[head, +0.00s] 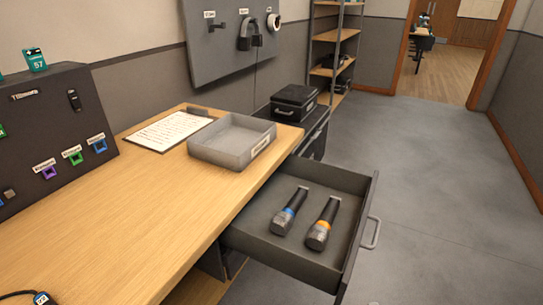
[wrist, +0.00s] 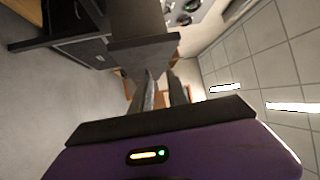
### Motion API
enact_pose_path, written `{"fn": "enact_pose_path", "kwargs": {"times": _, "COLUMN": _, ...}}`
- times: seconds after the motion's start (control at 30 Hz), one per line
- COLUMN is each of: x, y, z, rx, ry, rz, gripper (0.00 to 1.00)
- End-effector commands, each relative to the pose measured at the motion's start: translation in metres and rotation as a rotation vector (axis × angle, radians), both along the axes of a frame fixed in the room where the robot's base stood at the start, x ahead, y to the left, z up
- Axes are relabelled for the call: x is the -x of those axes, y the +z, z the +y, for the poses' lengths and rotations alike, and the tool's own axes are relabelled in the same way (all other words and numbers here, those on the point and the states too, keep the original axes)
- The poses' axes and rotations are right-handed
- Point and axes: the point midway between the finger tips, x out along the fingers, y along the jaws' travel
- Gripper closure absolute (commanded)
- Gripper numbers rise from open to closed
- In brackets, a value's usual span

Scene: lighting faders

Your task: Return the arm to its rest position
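My gripper (wrist: 164,80) shows only in the wrist view. Its two grey fingers stand apart with a gap between them, and nothing is held there. The purple housing (wrist: 215,150) of my wrist, with a small lit indicator, fills the bottom of that view. The arm and gripper are out of the head view. The wrist camera looks sideways across the room, with the ceiling at the right and the floor at the left.
An open drawer (head: 262,256) juts from the wooden desk (head: 150,225), holding two dark handheld microphones, one blue-banded (head: 290,211), one orange-banded (head: 322,224). A grey tray (head: 215,150) and clipboard (head: 168,131) lie on the desk. Floor (head: 430,160) to the right is clear.

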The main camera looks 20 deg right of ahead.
Motion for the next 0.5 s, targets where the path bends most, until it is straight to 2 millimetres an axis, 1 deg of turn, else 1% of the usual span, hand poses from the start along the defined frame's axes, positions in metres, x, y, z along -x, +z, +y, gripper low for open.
{"fn": "enact_pose_path", "kwargs": {"times": 0.17, "x": 0.019, "y": 0.016, "z": 0.038, "rx": 0.409, "ry": 0.070, "rz": 0.181, "gripper": 0.80}}
{"fn": "enact_pose_path", "kwargs": {"times": 0.2, "x": 0.028, "y": 0.019, "z": 0.049, "rx": 0.540, "ry": 0.092, "rz": 0.234, "gripper": 0.80}}
{"fn": "enact_pose_path", "kwargs": {"times": 0.27, "x": 0.044, "y": 0.025, "z": 0.065, "rx": 0.751, "ry": 0.128, "rz": 0.319, "gripper": 0.80}}
{"fn": "enact_pose_path", "kwargs": {"times": 0.3, "x": 0.055, "y": 0.028, "z": 0.074, "rx": 0.879, "ry": 0.152, "rz": 0.367, "gripper": 0.80}}
{"fn": "enact_pose_path", "kwargs": {"times": 0.4, "x": 0.079, "y": 0.034, "z": 0.090, "rx": 1.135, "ry": 0.203, "rz": 0.463, "gripper": 0.80}}
{"fn": "enact_pose_path", "kwargs": {"times": 0.5, "x": 0.098, "y": 0.040, "z": 0.099, "rx": 1.300, "ry": 0.245, "rz": 0.526, "gripper": 0.80}}
